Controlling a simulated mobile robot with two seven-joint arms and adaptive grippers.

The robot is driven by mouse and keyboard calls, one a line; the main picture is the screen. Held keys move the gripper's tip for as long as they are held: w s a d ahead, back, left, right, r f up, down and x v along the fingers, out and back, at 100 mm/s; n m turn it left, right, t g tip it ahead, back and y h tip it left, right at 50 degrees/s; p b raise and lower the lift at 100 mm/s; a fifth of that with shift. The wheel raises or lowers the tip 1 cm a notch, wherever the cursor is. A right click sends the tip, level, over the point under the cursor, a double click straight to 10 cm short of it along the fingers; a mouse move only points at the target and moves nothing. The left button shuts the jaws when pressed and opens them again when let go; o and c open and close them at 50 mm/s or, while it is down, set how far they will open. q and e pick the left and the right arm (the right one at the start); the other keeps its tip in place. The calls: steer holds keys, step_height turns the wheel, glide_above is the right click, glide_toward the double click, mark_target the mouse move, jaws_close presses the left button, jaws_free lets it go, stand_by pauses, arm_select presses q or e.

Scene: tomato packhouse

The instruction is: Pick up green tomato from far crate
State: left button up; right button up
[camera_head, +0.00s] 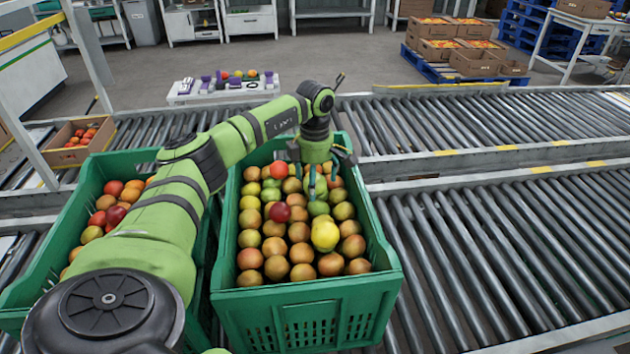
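The green crate (305,290) in the middle is full of tomatoes, mostly orange-brown with some green, red and yellow ones. Green tomatoes (318,208) lie in its middle and upper part, and a large yellow one (325,236) lies nearer the front. My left gripper (314,185) points down into the far half of this crate, with its dark fingers among the tomatoes. A green tomato (319,189) is at the fingers, partly hidden by them. I cannot tell whether they grip it. My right gripper is not in view.
A second green crate (28,282) with red and orange tomatoes stands at left, partly hidden by my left arm. A cardboard box (60,154) of tomatoes is beyond it. Bare roller conveyors (500,250) lie at right. A low white table (222,97) stands behind.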

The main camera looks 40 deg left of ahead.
arm_select(q)
steer(key=c, duration=0.9)
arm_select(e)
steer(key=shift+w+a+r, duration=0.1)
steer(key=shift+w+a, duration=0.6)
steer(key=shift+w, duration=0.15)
arm_select(q)
steer(key=shift+r, duration=0.1)
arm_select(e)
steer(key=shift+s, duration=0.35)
